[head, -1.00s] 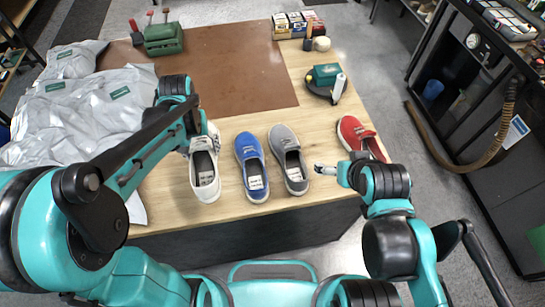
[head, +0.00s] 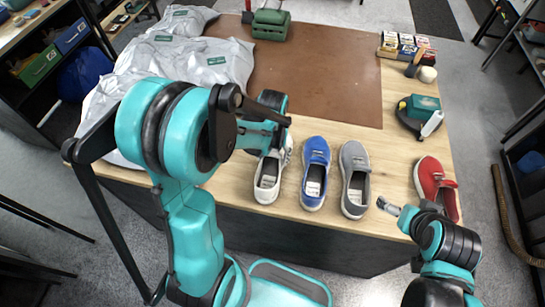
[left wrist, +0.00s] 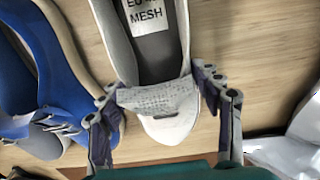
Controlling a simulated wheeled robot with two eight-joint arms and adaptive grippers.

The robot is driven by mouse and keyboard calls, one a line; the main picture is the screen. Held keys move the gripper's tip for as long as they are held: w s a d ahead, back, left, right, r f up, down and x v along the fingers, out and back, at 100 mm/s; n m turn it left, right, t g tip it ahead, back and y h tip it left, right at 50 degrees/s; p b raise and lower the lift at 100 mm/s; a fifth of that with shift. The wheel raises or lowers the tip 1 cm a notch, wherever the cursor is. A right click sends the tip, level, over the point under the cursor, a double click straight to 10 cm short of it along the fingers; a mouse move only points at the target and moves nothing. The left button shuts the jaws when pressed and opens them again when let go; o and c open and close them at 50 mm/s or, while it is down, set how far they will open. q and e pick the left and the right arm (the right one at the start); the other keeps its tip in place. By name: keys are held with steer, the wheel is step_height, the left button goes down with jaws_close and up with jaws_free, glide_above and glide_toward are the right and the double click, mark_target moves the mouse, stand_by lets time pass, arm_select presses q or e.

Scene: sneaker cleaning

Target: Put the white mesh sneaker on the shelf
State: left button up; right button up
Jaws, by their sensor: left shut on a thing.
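The white mesh sneaker (head: 268,181) stands on the wooden table near its front edge, left of the blue sneaker. In the left wrist view the sneaker (left wrist: 165,129) has a label reading "MESH" inside. My left gripper (left wrist: 157,88) is shut on it, one finger on each side near the toe. In the head view my left gripper (head: 272,150) is over the sneaker's far end, and my arm partly hides the grip. No lift off the table shows. My right gripper (head: 388,206) is near the front edge, apart from the shoes; its finger opening is unclear.
The blue sneaker (head: 315,172) and grey sneaker (head: 355,180) stand close on the right; a red sneaker (head: 436,186) is farther right. Grey bags (head: 200,62) cover the table's left. Dark shelving with bins (head: 40,66) stands at far left. The brown mat (head: 325,70) has free room.

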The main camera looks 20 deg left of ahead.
arm_select(q)
steer(key=shift+r, duration=0.1)
steer(key=shift+s, duration=0.1)
steer(key=o, duration=1.5)
steer(key=shift+c, duration=0.2)
